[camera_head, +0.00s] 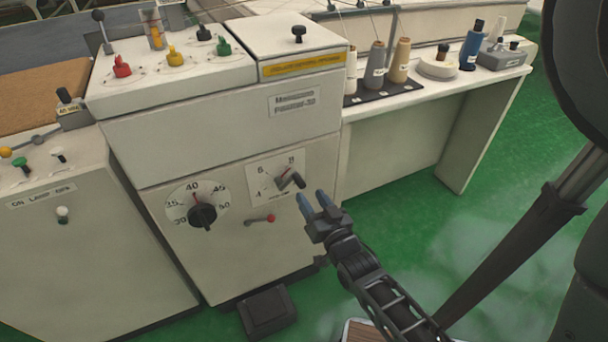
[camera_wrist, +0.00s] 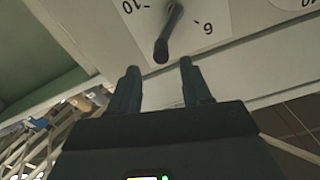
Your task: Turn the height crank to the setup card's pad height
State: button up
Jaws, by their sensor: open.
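The height crank (camera_head: 290,181) is a dark handle on a small white dial plate (camera_head: 262,171) on the front of the cream machine. The plate's few numbers are small in the head view. In the wrist view the crank (camera_wrist: 170,32) points down between the numbers 10 and 6. My gripper (camera_head: 313,201) is open and empty, just right of and below the crank. In the wrist view its fingertips (camera_wrist: 159,68) lie either side of the crank's end, with the crank apparently just beyond them. I cannot make out a setup card.
A black pedal (camera_head: 267,311) is on the green floor. A side table (camera_head: 440,98) with thread spools stands at the right.

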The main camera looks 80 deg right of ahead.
aim_at(301, 186)
jog(key=shift+a+r, duration=0.1)
jog(key=shift+w, duration=0.15)
jog(key=p+x, duration=0.1)
jog(key=x, duration=0.6)
jog(key=shift+w+d+f, duration=0.1)
jog(key=shift+d+f, duration=0.1)
jog(key=c, duration=0.9)
jog(key=shift+o, duration=0.2)
jog(key=shift+w+a+r+n+b, duration=0.15)
jog(key=shift+r+n+b, duration=0.2)
jog(key=shift+n, duration=0.45)
jog(key=shift+f, duration=0.1)
jog(key=o, duration=0.9)
jog(key=shift+c, duration=0.2)
